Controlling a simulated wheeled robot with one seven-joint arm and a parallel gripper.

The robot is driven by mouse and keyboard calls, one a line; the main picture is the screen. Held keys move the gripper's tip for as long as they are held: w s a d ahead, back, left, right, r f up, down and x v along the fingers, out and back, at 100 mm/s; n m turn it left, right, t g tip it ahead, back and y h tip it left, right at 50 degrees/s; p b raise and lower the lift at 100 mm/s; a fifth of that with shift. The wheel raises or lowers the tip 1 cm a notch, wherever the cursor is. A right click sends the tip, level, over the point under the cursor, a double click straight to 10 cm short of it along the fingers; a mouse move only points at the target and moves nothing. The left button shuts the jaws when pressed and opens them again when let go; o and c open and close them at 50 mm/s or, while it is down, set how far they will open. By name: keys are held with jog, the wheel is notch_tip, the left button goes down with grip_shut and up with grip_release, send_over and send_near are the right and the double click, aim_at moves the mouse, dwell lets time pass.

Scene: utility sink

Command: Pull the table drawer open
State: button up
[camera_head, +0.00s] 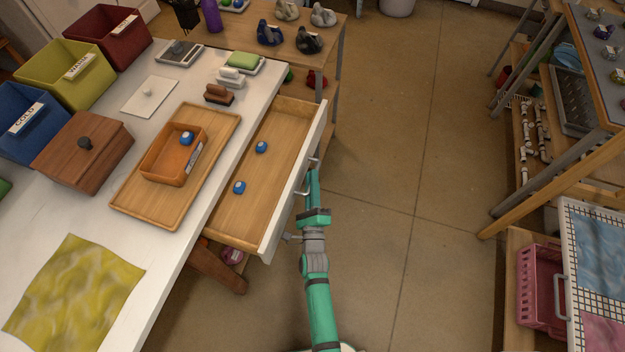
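The wooden table drawer (255,185) stands pulled far out from the right side of the white table (185,277). Its inside shows, with two small blue items (239,187) lying apart on its floor. The drawer's front panel is pale, with a metal handle (303,191) on its outer face. My green arm reaches up from the bottom of the picture. My gripper (312,178) is at the handle, just outside the front panel. Its fingers are too small and partly hidden to tell whether they are open, shut or gripping the handle.
A wooden tray (224,118) with an orange bin (170,175), a lidded wooden box (85,150) and labelled bins (66,72) stand on the tabletop. A wooden stand (348,30) is behind the drawer. The floor (405,150) right of my arm is clear.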

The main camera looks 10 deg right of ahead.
jog(key=shift+o, duration=1.4)
jog(key=v, duration=1.1)
jog(key=s+a+r+n+g+y, duration=0.1)
jog(key=s+r+n, duration=0.3)
jog(key=s+n, duration=0.4)
jog(key=s+a+r+n+g+y, duration=0.1)
jog(key=s+a+r+n, duration=0.3)
jog(key=s+n, duration=0.5)
jog(key=s+a+r+n+g+y, duration=0.1)
jog(key=s+a+r+n+g, duration=0.1)
jog(key=s+r+n, duration=0.3)
jog(key=s+n, duration=0.4)
jog(key=shift+a+g, duration=0.25)
jog(key=shift+g, duration=0.15)
